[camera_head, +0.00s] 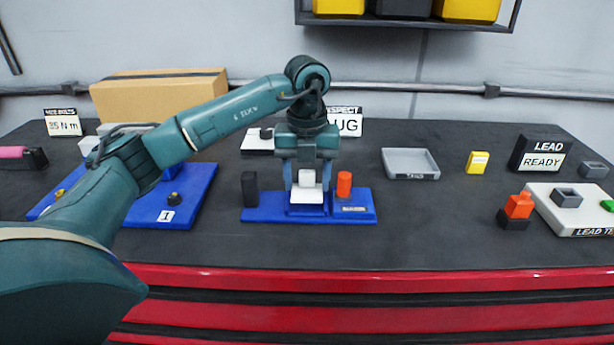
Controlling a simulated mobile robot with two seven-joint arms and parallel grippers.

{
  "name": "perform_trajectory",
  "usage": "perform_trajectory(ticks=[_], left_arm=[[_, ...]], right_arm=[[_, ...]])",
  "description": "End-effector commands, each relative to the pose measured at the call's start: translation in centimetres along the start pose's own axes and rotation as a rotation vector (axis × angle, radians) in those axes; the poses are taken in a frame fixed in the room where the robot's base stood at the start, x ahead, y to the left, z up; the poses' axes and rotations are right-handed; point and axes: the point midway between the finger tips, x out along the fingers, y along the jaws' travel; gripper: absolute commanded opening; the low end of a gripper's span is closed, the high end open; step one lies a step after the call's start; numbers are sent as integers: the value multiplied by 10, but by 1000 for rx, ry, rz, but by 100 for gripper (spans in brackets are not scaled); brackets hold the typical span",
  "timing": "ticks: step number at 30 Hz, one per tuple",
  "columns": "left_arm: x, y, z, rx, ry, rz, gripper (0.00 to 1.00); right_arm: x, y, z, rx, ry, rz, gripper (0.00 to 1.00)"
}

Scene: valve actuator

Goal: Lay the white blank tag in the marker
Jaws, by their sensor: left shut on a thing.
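My left gripper (308,183) points down over the blue marker base (263,214) at the middle of the bench. It is shut on the white blank tag (308,194), which sits between the fingertips low over the middle of the base. I cannot tell whether the tag touches the marker. A black upright post (249,189) stands at the base's left end and an orange-red cylinder (344,184) stands right of the gripper. My right gripper is not in view.
A grey tray (410,164) and a yellow block (477,162) lie to the right. A white lead test board (575,222) with an orange piece (519,205) beside it is at far right. A blue board (188,203) lies left, partly behind my arm. A cardboard box (150,100) stands behind.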

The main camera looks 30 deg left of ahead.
Motion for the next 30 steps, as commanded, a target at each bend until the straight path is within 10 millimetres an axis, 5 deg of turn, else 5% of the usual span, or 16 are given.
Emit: perform_trajectory(ticks=[30], left_arm=[[13, 0, 0, 0, 0, 0, 24]], right_arm=[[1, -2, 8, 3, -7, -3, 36]])
